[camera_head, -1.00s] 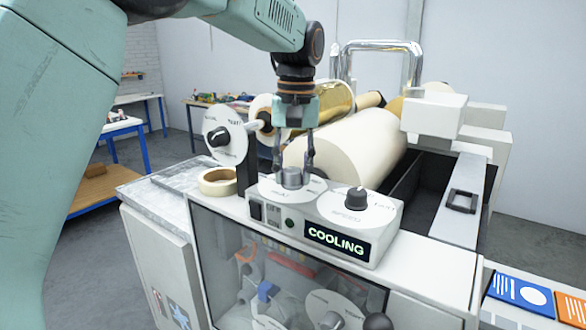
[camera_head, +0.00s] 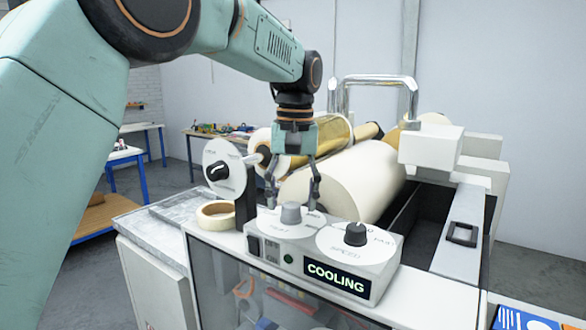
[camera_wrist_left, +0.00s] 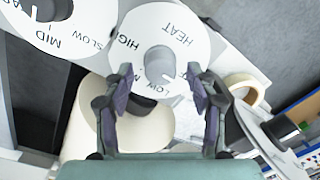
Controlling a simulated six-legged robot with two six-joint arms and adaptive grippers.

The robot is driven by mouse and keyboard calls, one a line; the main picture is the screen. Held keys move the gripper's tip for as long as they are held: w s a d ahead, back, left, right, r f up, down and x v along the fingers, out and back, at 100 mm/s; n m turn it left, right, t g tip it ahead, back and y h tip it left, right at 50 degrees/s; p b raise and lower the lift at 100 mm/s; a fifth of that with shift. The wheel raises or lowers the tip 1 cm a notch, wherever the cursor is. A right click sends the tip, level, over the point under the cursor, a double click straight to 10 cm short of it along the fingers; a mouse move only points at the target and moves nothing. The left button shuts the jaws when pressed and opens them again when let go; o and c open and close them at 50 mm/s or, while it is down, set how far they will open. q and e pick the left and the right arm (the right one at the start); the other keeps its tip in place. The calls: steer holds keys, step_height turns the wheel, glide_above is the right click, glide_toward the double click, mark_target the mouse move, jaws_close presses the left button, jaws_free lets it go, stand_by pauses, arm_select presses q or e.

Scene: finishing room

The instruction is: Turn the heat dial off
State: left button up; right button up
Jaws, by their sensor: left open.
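The heat dial is a grey knob (camera_head: 291,213) on a round white plate, on top of the machine's control box. In the left wrist view its knob (camera_wrist_left: 159,62) sits on a plate lettered HEAT, HIGH and LOW. I cannot tell its exact setting. My left gripper (camera_head: 293,202) points down, open and empty, its fingertips apart either side, just above and behind the knob. In the left wrist view the gripper (camera_wrist_left: 161,82) has the knob just beyond its spread fingertips. A display (camera_head: 336,280) reads COOLING. My right gripper is not in view.
The speed dial's black knob (camera_head: 355,233) stands close to the right. A vertical dial (camera_head: 216,172) and a tape roll (camera_head: 215,213) are to the left. A large cream roller (camera_head: 345,180) lies close behind the gripper, with a chrome bar (camera_head: 375,79) beyond.

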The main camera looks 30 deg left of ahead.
mark_target(294, 204)
arm_select(q)
step_height(294, 204, up, 11)
steer(key=shift+w+d+f, duration=0.15)
steer(key=shift+f, duration=0.05)
stand_by(0.5)
step_height(294, 204, down, 12)
steer(key=shift+f, duration=0.1)
stand_by(0.7)
steer(key=shift+s, duration=0.2)
